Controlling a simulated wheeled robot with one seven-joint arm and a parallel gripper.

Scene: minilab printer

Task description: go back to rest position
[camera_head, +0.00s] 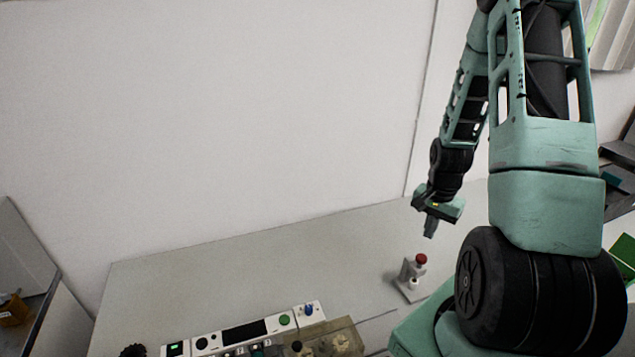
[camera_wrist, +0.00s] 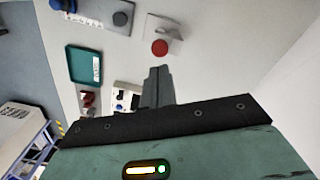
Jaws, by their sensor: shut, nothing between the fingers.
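My gripper (camera_head: 431,228) hangs from my green arm over the right part of the grey table (camera_head: 200,275), with its fingers pointing down. The fingers are together with nothing between them. In the wrist view the shut fingers (camera_wrist: 158,84) stick out past the dark gripper edge. My gripper is above and apart from a small stand with a red button (camera_head: 421,259). The red button also shows in the wrist view (camera_wrist: 160,47), just beyond the fingertips.
A white control panel (camera_head: 245,333) with a green button and a blue knob lies at the table's front. A teal tray (camera_wrist: 84,66) shows in the wrist view. A white wall (camera_head: 200,120) stands behind the table. The table's left and middle are clear.

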